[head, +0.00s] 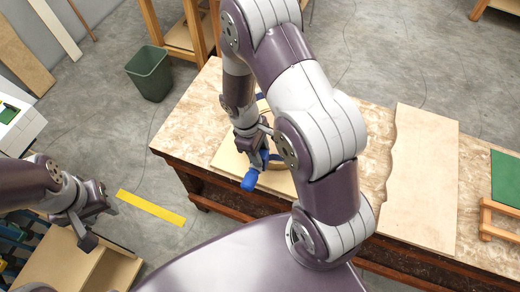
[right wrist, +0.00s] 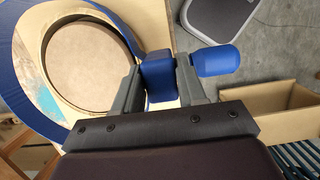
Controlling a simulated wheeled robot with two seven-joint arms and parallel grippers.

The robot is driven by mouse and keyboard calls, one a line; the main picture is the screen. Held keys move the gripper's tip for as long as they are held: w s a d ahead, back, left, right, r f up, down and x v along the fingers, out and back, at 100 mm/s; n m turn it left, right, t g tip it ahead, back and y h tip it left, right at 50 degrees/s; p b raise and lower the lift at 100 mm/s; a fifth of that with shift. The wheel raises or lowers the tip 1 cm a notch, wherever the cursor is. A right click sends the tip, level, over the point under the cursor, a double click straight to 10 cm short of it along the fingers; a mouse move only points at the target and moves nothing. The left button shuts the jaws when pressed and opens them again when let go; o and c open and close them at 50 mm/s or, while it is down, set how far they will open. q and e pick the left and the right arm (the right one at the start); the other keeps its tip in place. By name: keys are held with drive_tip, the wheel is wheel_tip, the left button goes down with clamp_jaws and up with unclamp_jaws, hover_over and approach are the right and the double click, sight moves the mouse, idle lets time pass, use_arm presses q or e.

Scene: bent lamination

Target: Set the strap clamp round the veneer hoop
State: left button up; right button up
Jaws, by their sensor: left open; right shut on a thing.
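The strap clamp has a blue block (right wrist: 157,72), a rounded blue handle (right wrist: 217,60) and a wide blue band (right wrist: 22,85). My right gripper (right wrist: 158,82) is shut on the block. In the right wrist view the band curves outside the pale veneer hoop (right wrist: 50,45), which surrounds a round brown disc (right wrist: 90,65). I cannot tell the band's height against the hoop. In the head view the handle (head: 250,180) shows below my right gripper (head: 258,160), and my arm hides most of the hoop. My left gripper (head: 88,232) is open and empty, away at lower left.
The hoop stands on a pale board (head: 228,160) on the workbench (head: 185,130). A wavy-edged sheet (head: 425,175) and a green panel (head: 505,178) lie further right. A green bin (head: 150,73) stands on the floor. An open wooden box (head: 110,270) is near my left gripper.

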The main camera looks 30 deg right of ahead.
drive_tip(key=shift+f, duration=0.15)
drive_tip(key=shift+f+b, duration=1.75)
drive_tip(key=shift+f, duration=0.65)
drive_tip(key=shift+f+b, duration=1.3)
drive_tip(key=shift+f, duration=0.6)
